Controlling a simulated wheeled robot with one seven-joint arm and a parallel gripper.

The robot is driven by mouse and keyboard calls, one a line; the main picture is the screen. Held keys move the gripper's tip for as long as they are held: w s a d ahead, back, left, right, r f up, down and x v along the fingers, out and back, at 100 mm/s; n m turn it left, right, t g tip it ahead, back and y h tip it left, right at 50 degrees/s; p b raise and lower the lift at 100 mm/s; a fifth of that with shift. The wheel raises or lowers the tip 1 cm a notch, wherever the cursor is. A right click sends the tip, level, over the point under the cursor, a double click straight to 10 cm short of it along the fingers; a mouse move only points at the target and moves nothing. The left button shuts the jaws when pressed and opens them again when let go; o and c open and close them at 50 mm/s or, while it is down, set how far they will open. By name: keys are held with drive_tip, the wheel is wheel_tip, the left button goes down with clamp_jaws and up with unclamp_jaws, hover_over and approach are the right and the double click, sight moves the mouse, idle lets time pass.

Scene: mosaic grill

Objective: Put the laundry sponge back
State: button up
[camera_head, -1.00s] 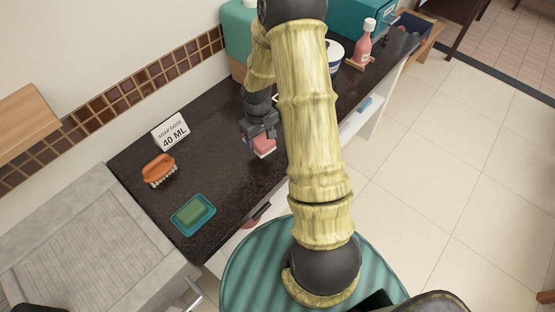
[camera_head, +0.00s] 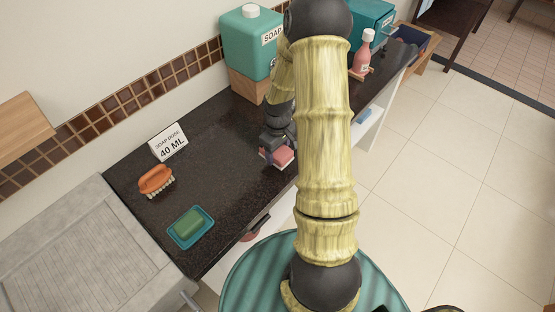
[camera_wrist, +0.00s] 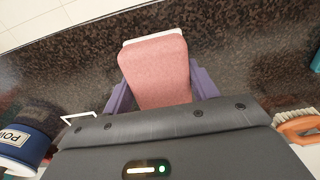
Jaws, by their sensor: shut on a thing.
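A pink sponge with a white layer underneath (camera_wrist: 155,70) is held between the purple fingers of my gripper (camera_wrist: 160,92), one finger on each long side. In the head view my gripper (camera_head: 277,158) is over the dark counter, with the pink sponge (camera_head: 281,157) low near the counter's front edge. I cannot tell whether the sponge touches the counter. A green sponge or soap block (camera_head: 187,224) lies in a teal tray (camera_head: 204,241) at the counter's near left end.
An orange brush (camera_head: 156,180) and a "40 ML" sign (camera_head: 168,142) stand left on the counter (camera_head: 220,150). A teal soap dispenser (camera_head: 250,42) stands behind my arm, and a pink bottle (camera_head: 362,52) farther back. Counter between brush and gripper is clear.

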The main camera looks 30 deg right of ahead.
drive_tip(key=shift+f, duration=0.35)
wheel_tip(320, 180, down, 4)
drive_tip(key=shift+w+r+p, duration=0.1)
drive_tip(key=shift+r+p, duration=0.15)
drive_tip(key=shift+p, duration=0.1)
drive_tip(key=shift+f, duration=0.35)
drive_tip(key=shift+s, duration=0.25)
drive_tip(key=shift+f, duration=0.1)
drive_tip(key=o, duration=0.9)
drive_tip(key=shift+w, duration=0.1)
drive_tip(key=shift+o, duration=0.2)
